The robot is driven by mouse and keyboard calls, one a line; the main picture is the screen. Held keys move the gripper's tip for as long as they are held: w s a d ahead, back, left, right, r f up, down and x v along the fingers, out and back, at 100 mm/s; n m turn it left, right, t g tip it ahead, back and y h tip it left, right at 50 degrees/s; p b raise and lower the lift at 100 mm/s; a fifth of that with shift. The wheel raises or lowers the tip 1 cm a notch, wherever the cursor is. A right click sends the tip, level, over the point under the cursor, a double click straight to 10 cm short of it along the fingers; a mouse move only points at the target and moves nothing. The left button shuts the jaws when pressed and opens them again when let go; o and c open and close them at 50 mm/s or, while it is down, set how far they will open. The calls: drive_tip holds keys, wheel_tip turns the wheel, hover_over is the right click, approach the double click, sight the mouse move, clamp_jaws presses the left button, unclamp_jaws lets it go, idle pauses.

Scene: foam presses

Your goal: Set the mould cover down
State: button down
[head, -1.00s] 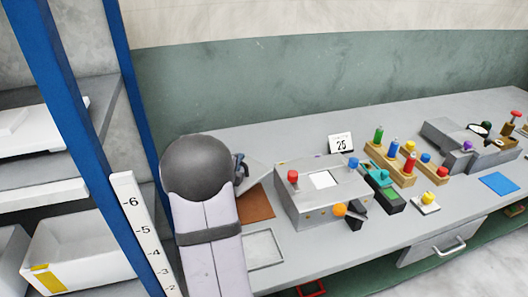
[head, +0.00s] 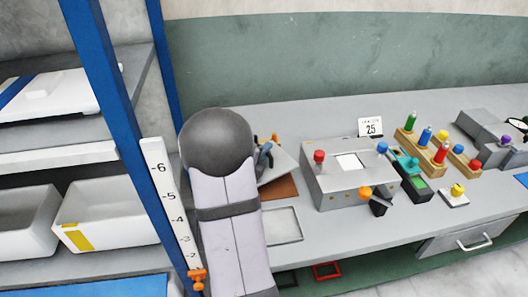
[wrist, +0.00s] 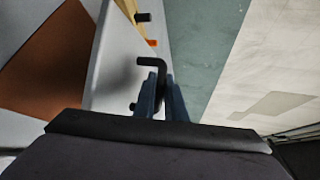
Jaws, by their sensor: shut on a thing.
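The mould cover (head: 283,164) looks like a light grey plate, partly hidden behind my arm in the head view. I cannot tell whether the cover touches the bench.
A grey press (head: 325,180) with red and blue knobs stands right of the mat. A shallow light tray (head: 283,226) lies in front of it. A blue-posted shelf (head: 112,95) with white bins is close on the left. An orange-tipped wooden thing (wrist: 130,12) is beside the cover.

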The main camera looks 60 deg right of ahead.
drive_tip(key=shift+f, duration=0.1)
drive_tip(key=shift+f+b, duration=2.1)
drive_tip(key=shift+f, duration=1.1)
drive_tip(key=shift+f+b, duration=0.6)
drive_tip(key=shift+b, duration=0.05)
drive_tip(key=c, duration=1.7)
unclamp_jaws()
drive_tip(key=shift+c, duration=0.2)
drive_tip(key=shift+f, duration=0.1)
drive_tip(key=shift+a, duration=0.1)
